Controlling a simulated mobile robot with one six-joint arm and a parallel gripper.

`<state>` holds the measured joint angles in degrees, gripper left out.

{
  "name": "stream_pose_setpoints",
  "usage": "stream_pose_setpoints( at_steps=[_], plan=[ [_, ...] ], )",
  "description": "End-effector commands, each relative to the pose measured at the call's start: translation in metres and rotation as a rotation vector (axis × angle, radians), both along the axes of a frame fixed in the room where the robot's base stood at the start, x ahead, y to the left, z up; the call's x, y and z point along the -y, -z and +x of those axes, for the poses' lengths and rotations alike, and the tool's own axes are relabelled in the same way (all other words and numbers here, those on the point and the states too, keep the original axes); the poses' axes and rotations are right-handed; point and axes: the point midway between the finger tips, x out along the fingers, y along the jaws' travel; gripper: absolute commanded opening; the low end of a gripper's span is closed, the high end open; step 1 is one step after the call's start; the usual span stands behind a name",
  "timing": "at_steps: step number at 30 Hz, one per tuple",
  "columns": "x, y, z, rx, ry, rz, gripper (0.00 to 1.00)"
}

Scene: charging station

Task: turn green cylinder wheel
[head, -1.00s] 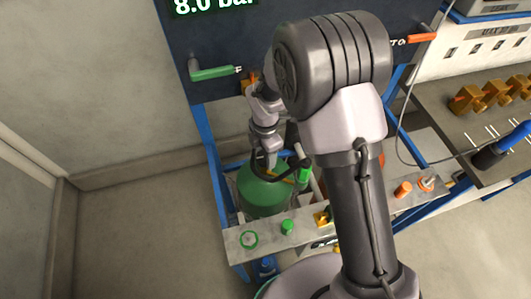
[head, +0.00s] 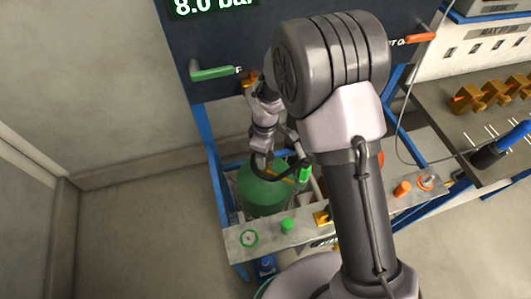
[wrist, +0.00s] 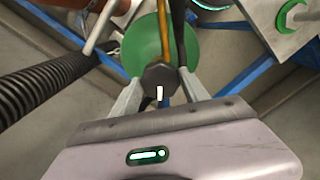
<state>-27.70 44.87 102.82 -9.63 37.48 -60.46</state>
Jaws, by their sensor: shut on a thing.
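The green cylinder (head: 264,192) stands in the blue-framed stand, below the dark panel. It also shows in the wrist view (wrist: 140,45), behind the knob. Its dark faceted wheel (wrist: 158,75) with a white mark lies between the two fingers in the wrist view. My gripper (wrist: 161,82) is shut on this wheel, one finger on each side. In the head view my wrist is above the cylinder, and the fingers and wheel are hard to make out there.
A green lever (head: 212,73) and an orange lever (head: 420,38) are on the panel. A ribbed black hose (wrist: 45,85) passes at left in the wrist view.

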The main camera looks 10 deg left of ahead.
Motion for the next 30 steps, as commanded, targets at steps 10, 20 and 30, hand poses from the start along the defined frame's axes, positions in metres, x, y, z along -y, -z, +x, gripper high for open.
stream_pose_setpoints(
  at_steps=[10, 20, 30],
  plan=[
    [-0.0003, 0.0000, 0.0000, 0.001, 0.315, 0.001, 0.12],
    [-0.0005, -0.0002, -0.0004, 0.000, 0.545, 0.001, 0.12],
    [-0.0006, -0.0004, -0.0005, 0.000, 0.658, 0.001, 0.12]
  ],
)
